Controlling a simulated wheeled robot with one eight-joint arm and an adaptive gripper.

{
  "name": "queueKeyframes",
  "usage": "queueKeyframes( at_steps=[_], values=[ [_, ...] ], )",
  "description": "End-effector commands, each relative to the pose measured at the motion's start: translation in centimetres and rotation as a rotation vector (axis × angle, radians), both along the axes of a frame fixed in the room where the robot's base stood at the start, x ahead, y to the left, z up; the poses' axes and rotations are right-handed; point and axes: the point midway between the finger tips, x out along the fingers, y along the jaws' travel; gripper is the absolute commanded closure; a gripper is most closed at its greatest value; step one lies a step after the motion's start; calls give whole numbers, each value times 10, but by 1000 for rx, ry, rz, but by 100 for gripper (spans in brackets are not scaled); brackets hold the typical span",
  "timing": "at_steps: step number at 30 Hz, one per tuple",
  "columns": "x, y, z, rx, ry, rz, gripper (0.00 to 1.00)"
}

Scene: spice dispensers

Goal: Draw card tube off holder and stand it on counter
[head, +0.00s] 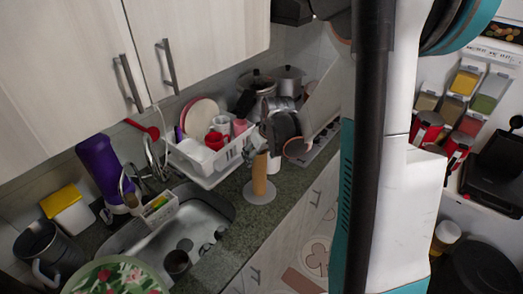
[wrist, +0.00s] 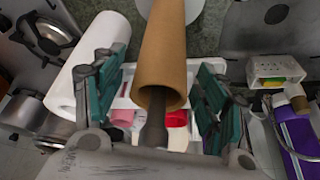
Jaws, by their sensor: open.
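The brown card tube (head: 260,175) stands upright on the holder, whose round white base (head: 262,197) rests on the counter. In the wrist view the tube (wrist: 163,45) points its open end toward me. The holder's dark post (wrist: 153,128) shows at that opening, and part of the white base (wrist: 192,8) shows at the top edge. My gripper (wrist: 155,78) is open, with one teal-padded finger on each side of the tube's upper end. Gaps show between pads and tube. In the head view my gripper (head: 265,132) is above the tube, partly hidden among the arm parts.
A white roll (wrist: 100,62) stands close beside the tube. A white dish rack (head: 205,172) with plates and cups is behind it. The sink (head: 185,228) is to the left, with a purple bottle (head: 98,162) beyond. Bare counter (head: 232,240) shows between sink and front edge.

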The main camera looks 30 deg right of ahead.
Motion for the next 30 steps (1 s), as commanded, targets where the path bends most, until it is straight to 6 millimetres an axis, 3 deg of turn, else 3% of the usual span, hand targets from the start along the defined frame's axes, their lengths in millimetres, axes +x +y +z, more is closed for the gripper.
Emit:
queueKeyframes(
  at_steps=[14,20,23,24,28,30],
  values=[
    [4,0,-10,0,0,0,34],
    [4,0,-10,0,0,0,79],
    [4,0,-10,0,0,0,80],
    [4,0,-10,0,0,0,65],
    [4,0,-10,0,0,0,95],
    [4,0,-10,0,0,0,100]
  ],
)
